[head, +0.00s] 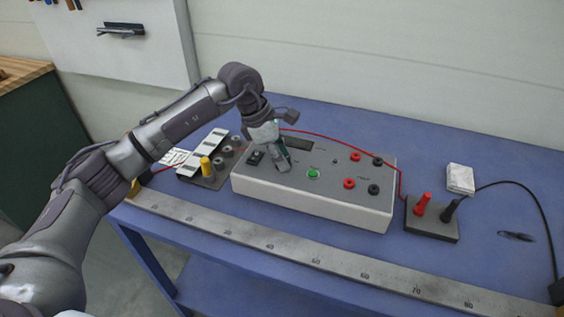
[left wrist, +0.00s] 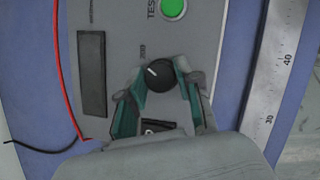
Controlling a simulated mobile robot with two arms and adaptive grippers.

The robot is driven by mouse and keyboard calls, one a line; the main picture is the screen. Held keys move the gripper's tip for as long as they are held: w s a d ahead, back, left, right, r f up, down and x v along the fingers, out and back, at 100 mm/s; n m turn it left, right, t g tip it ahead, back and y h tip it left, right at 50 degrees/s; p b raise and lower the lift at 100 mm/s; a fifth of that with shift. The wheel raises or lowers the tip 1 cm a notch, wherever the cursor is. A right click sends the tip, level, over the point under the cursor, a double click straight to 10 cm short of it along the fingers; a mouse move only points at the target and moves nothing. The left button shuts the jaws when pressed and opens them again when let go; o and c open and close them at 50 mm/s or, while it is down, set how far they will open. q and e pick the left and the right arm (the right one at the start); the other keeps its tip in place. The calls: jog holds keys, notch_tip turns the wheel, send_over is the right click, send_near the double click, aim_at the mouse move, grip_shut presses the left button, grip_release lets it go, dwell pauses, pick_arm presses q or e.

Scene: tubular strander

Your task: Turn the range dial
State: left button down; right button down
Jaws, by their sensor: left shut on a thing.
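The range dial (left wrist: 160,74) is a round black knob with a white pointer mark, on the face of the light grey test box (head: 318,187). In the left wrist view its mark points to the upper left, and a small printed number sits above it. My left gripper (left wrist: 158,84) has its green-lined fingers on either side of the dial and is shut on it. In the head view my left gripper (head: 283,165) is low over the box face and hides the dial. My right gripper is not in view.
The box also carries a green button (head: 313,174), a dark display window (head: 297,142), a black rocker switch (head: 256,157) and red and black sockets. A red wire passes behind the gripper. A steel ruler (head: 270,243) lies along the blue table's front edge.

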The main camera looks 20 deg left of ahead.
pick_arm(q)
jog(key=shift+w+m+g+b, duration=0.1)
jog(key=shift+m+g+b, duration=0.25)
jog(key=shift+m, duration=0.45)
jog(key=shift+r, duration=0.1)
jog(key=c, duration=0.8)
grip_release()
jog(key=v, duration=1.2)
jog(key=shift+a, duration=0.15)
